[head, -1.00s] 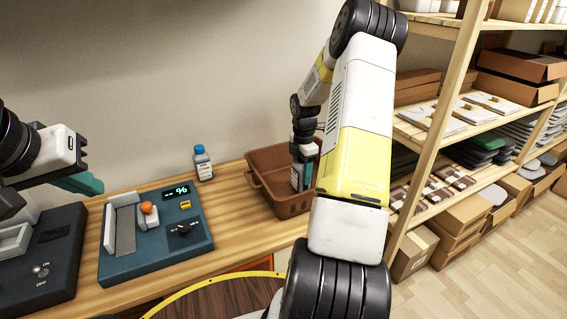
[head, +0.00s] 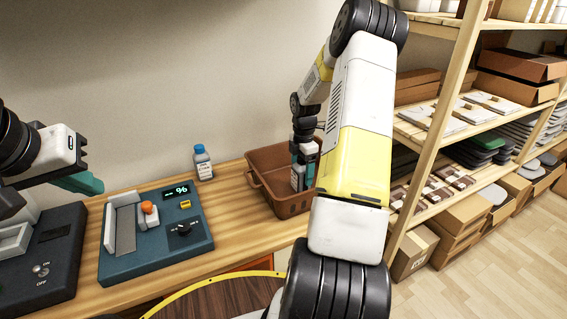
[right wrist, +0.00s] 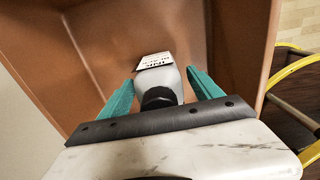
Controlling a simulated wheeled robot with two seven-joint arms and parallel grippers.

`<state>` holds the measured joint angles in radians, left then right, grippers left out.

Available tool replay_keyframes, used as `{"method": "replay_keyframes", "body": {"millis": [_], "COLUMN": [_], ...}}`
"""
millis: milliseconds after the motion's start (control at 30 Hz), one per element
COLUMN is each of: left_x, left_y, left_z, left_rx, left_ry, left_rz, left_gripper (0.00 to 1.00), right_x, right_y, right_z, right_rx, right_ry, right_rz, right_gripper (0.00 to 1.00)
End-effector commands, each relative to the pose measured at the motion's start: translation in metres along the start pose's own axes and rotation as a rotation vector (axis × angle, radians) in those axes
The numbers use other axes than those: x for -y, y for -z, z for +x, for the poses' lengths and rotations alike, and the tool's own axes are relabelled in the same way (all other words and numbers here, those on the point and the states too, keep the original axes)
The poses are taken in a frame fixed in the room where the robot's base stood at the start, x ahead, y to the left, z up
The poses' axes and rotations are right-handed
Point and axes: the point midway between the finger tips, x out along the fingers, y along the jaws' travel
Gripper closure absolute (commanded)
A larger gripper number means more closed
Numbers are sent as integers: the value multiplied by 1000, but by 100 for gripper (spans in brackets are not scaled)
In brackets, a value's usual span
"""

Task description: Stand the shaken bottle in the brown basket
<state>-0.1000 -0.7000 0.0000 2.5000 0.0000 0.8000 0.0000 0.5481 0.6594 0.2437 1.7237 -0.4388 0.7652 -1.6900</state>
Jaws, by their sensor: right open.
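The brown basket (head: 278,206) stands on the wooden table, and its inside also fills much of the right wrist view (right wrist: 235,45). A pale bottle (head: 298,177) with a printed label stands about upright inside it. In the right wrist view the bottle (right wrist: 157,73) shows a black cap and lies between my teal fingers. My right gripper (head: 303,175) reaches down into the basket, open, with a finger on either side of the bottle and visible gaps. My left gripper (head: 82,183) hangs at the left, away from the basket; its opening is unclear. The bottle's base is hidden.
A blue-capped bottle (head: 203,164) stands on the table (head: 235,215) left of the basket. A dark teal device (head: 150,262) with a display and orange knob lies further left, beside a dark machine (head: 55,265). A wooden shelf rack (head: 440,120) stands at the right.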

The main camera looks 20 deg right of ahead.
Motion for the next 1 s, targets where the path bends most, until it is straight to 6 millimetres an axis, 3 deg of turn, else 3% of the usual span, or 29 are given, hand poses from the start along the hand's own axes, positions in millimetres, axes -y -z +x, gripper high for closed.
{"method": "replay_keyframes", "body": {"millis": [400, 667, 767, 867, 1000], "left_x": [0, 0, 0, 0, 0], "left_y": [0, 0, 0, 0, 0], "left_z": [0, 0, 0, 0, 0], "left_rx": [0, 0, 0, 0, 0], "left_ry": [0, 0, 0, 0, 0], "left_rz": [0, 0, 0, 0, 0], "left_gripper": [100, 100, 100, 100, 100], "right_x": [0, 1, 6, 19, 56], "right_y": [-1, 3, 19, 49, 101], "right_z": [-86, -115, -138, -175, -228], "right_rx": [2, 4, 17, 31, 9], "right_ry": [-4, -7, -31, -85, -186], "right_rz": [0, 12, 79, 222, 502], "right_gripper": [26, 26, 26, 26, 26]}}
